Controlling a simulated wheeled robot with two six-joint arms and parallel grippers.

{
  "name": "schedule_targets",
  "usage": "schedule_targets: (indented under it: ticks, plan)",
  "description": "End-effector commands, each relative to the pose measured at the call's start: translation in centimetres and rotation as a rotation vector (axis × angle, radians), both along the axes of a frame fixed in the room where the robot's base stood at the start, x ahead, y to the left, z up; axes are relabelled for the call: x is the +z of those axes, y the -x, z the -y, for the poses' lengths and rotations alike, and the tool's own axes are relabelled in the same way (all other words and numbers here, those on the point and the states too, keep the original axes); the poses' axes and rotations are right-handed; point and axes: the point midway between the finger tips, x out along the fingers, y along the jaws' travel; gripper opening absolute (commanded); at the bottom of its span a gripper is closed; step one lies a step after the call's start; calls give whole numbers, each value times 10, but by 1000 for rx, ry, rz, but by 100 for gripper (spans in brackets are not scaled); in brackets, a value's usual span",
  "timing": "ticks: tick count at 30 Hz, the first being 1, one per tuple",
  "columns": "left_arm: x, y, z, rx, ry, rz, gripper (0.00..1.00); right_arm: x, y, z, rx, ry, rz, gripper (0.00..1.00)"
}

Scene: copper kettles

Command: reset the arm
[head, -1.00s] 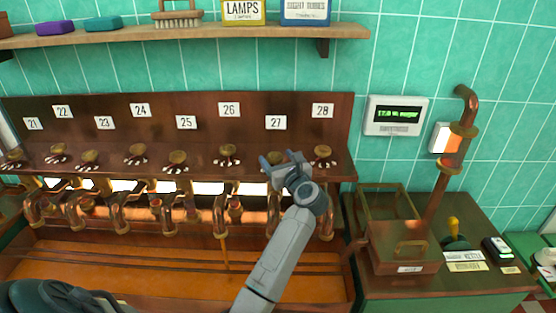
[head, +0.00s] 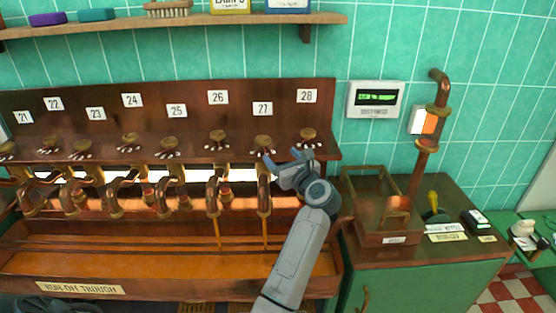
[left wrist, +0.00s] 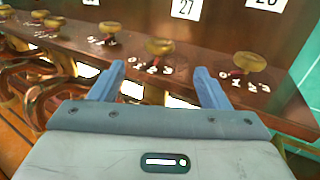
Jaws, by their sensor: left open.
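My left gripper (head: 286,160) is open and empty, with its arm coming up from the bottom of the head view. It is in front of the wooden tap panel (head: 180,110), just below and between knob 27 (head: 263,141) and knob 28 (head: 308,135). In the left wrist view the two blue fingers (left wrist: 159,68) are spread apart with nothing between them. There, knob 27 (left wrist: 160,46) is beyond the fingertips and knob 28 (left wrist: 250,61) is to the right. My right gripper is not in view.
Copper taps (head: 213,198) line the panel above the run-off trough (head: 130,265). Thin streams fall below taps 26 and 27. A green cabinet with a copper box (head: 385,235) and upright pipe (head: 425,150) stands right. A shelf (head: 200,22) runs above; a wall display (head: 375,98) hangs right.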

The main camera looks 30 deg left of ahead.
Motion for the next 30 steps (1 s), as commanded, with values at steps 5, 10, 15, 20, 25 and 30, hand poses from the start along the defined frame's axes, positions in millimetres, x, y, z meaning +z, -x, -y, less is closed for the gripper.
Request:
schedule_targets:
  ticks: [5,10,15,20,25,30]
  plan:
    - [1,0,0,0,0,0,70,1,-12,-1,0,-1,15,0]
    - [0,0,0,0,0,0,70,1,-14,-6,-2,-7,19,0]
    - [1,1,0,-3,-11,-1,70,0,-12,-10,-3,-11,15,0]
    - [11,11,1,-60,-196,-21,70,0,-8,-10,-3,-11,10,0]
    - [30,35,27,-198,-647,-116,70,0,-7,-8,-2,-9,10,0]
    - [23,63,78,-354,-1145,-279,70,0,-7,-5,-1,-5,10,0]
